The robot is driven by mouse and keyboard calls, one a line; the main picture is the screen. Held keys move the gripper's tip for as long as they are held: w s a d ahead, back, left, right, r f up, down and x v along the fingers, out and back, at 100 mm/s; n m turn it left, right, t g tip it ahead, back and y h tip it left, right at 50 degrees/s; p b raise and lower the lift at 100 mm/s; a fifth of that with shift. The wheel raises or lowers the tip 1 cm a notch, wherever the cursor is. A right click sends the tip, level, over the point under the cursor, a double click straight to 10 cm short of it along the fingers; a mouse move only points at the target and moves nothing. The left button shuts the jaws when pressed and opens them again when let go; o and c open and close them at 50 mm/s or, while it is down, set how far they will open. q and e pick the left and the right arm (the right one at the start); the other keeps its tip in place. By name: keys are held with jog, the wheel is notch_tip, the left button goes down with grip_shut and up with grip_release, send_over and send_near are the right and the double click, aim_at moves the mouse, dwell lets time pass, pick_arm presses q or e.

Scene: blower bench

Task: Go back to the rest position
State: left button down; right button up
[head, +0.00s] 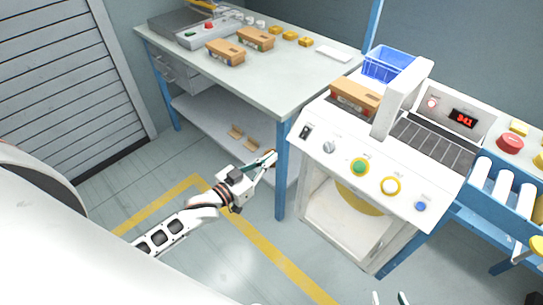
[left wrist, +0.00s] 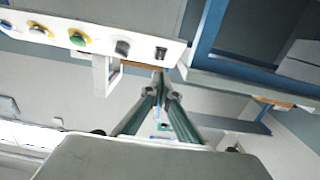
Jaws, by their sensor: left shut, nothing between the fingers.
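My left gripper (head: 272,159) is shut and empty, in front of the blue leg of the grey bench, left of the white machine. In the left wrist view its two green fingers (left wrist: 160,78) meet at the tips, with nothing between them. My right gripper (head: 390,298) shows only as two fingertips at the bottom edge of the head view. The tips stand apart, and nothing shows between them; the rest is out of frame.
The white machine (head: 331,166) has a button panel and a red display. The bench (head: 290,72) carries cardboard boxes (head: 226,51) and yellow pieces. A blue basket (head: 390,64) stands behind the machine. A roller conveyor (head: 500,184) is at right. Floor at left is clear.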

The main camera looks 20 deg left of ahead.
pick_arm(q)
jog(key=s+d+f+g+y, duration=0.1)
jog(key=s+d+f+g, duration=0.1)
jog(key=s+f, duration=0.5)
jog(key=s+d+f+g+y, duration=0.2)
jog(key=s+f+g, duration=0.2)
jog(key=s, duration=1.1)
notch_tip(320, 180, down, 3)
jog(key=shift+r, duration=0.1)
jog(key=shift+s, duration=0.1)
dwell(0.5)
